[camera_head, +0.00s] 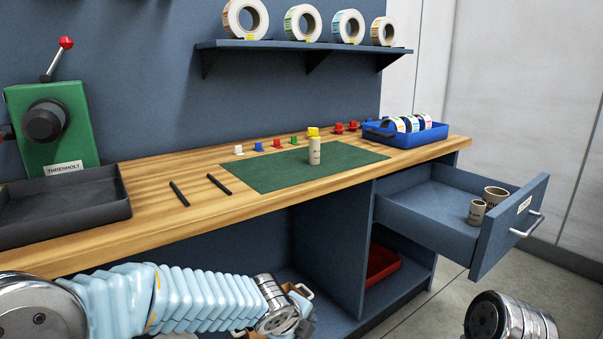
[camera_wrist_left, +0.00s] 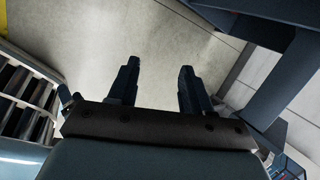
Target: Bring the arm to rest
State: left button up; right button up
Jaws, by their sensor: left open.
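My left arm (camera_head: 200,295) reaches in from the left, low in front of the bench. In the left wrist view my left gripper (camera_wrist_left: 157,78) has its two fingers spread apart with nothing between them, over bare floor. In the head view its fingers cannot be made out clearly beyond the metal wrist. My right gripper is not in view; only a metal piece, apparently of my right arm (camera_head: 510,317), shows at the lower right.
The wooden bench (camera_head: 150,230) carries a green mat (camera_head: 270,172) with a small yellow-topped bottle (camera_head: 314,149). A blue tray (camera_head: 405,138) holds label rolls. An open drawer (camera_head: 425,205) with two cups juts out at right. A green machine (camera_head: 60,122) stands left.

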pick_arm(q)
jog(key=s+a+f+n+g+h, duration=0.1)
jog(key=s+a+f+n+g, duration=0.15)
jog(key=s+f+n, duration=0.6)
jog(key=s+a+f+n+g, duration=0.1)
jog(key=a+f+n, duration=0.4)
jog(key=f, duration=0.8)
jog(key=s+a+f+n+g, duration=0.1)
jog(key=s+a+f+n, duration=0.3)
jog(key=s+f+n, duration=0.6)
jog(key=s+n, duration=0.1)
jog(key=n, duration=0.3)
jog(key=shift+s, duration=0.25)
jog(key=shift+w+g, duration=0.1)
jog(key=shift+g, duration=0.15)
